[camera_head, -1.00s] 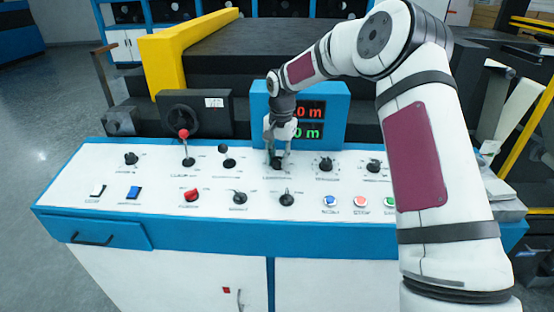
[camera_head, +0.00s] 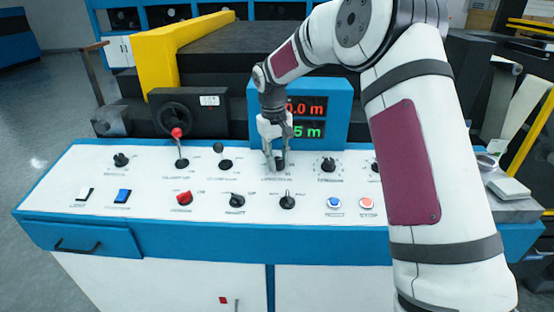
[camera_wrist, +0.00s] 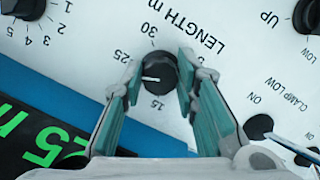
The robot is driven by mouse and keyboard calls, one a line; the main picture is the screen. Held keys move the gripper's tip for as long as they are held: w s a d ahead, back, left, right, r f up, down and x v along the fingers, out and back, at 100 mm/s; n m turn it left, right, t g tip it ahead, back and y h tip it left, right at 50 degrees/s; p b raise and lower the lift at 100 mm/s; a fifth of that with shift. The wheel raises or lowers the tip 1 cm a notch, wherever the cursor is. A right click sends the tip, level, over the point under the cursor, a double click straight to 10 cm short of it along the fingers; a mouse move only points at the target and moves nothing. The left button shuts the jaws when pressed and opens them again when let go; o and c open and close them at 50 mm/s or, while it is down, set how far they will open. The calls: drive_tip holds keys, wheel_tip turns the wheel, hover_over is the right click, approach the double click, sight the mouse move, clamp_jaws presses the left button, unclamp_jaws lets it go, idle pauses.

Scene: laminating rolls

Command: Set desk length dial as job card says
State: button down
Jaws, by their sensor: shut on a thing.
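The desk length dial (camera_wrist: 160,72) is a round black knob with a white pointer line, labelled LENGTH m in the wrist view. Marks 15, 25 and 30 show around it. The pointer line faces left in that picture, between the 15 and 25 marks; the left finger covers part of the scale there. My gripper (camera_wrist: 157,85) is shut on the dial, one finger on each side. In the head view my gripper (camera_head: 277,163) comes down on the dial from above. The display (camera_head: 304,120) shows a red number ending 0.0 m and a green one ending 5 m, partly hidden.
No readable job card is in view; a small white label (camera_head: 209,100) is too small to read. Other knobs flank the dial, including the one on its right (camera_head: 328,164). A red-topped lever (camera_head: 177,133) stands to the left. Blue and red buttons (camera_head: 334,203) sit in front.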

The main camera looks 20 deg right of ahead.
drive_tip(key=n, duration=0.4)
drive_tip(key=shift+h, duration=0.3)
drive_tip(key=shift+n, duration=1.9)
drive_tip(key=shift+t, duration=0.3)
drive_tip(key=c, duration=1.2)
unclamp_jaws()
drive_tip(key=shift+c, duration=0.2)
wheel_tip(320, 180, up, 12)
drive_tip(key=a, duration=0.2)
drive_tip(key=shift+s, duration=0.45)
